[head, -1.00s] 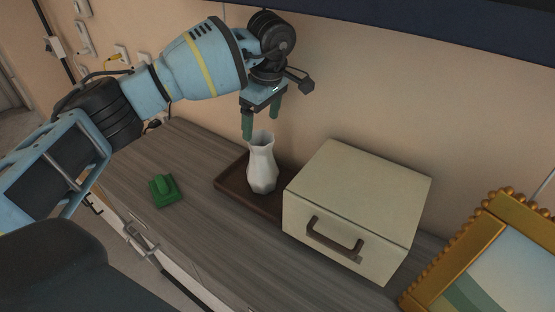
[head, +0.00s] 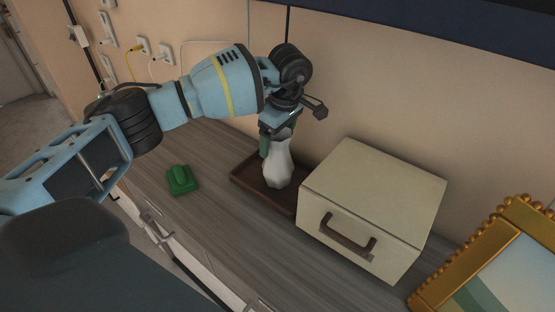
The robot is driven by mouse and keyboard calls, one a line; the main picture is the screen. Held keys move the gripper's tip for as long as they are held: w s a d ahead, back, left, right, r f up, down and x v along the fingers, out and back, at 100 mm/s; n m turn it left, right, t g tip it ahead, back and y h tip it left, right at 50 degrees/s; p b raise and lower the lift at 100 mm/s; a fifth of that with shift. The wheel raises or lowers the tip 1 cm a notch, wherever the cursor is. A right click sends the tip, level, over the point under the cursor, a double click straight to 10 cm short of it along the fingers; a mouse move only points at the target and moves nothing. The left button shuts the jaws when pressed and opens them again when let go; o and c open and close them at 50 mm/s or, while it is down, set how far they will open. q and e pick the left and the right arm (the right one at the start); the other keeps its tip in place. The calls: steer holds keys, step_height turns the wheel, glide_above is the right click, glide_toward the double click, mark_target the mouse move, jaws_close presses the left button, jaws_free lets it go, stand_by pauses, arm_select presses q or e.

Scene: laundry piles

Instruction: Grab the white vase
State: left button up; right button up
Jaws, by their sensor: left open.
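The white vase (head: 278,166) stands upright on a dark brown tray (head: 246,184) near the wall, in the middle of the head view. My left gripper (head: 275,142) points down over the vase with its fingers spread. One green finger shows at the left of the vase's neck; the other finger is hidden, apparently behind the vase. The top of the vase is partly covered by the gripper. I cannot tell whether the fingers touch the vase. My right gripper is not in view.
A cream box with a brown handle (head: 374,209) stands close to the right of the vase, over the tray's right end. A green object (head: 181,181) lies on the wooden top at left. A gold picture frame (head: 488,262) is at the lower right. The wall is close behind.

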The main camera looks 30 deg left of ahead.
arm_select(q)
steer(key=shift+a+f, duration=0.1)
steer(key=shift+f, duration=0.6)
steer(key=shift+r, duration=0.1)
steer(key=c, duration=1.6)
steer(key=shift+r, duration=0.1)
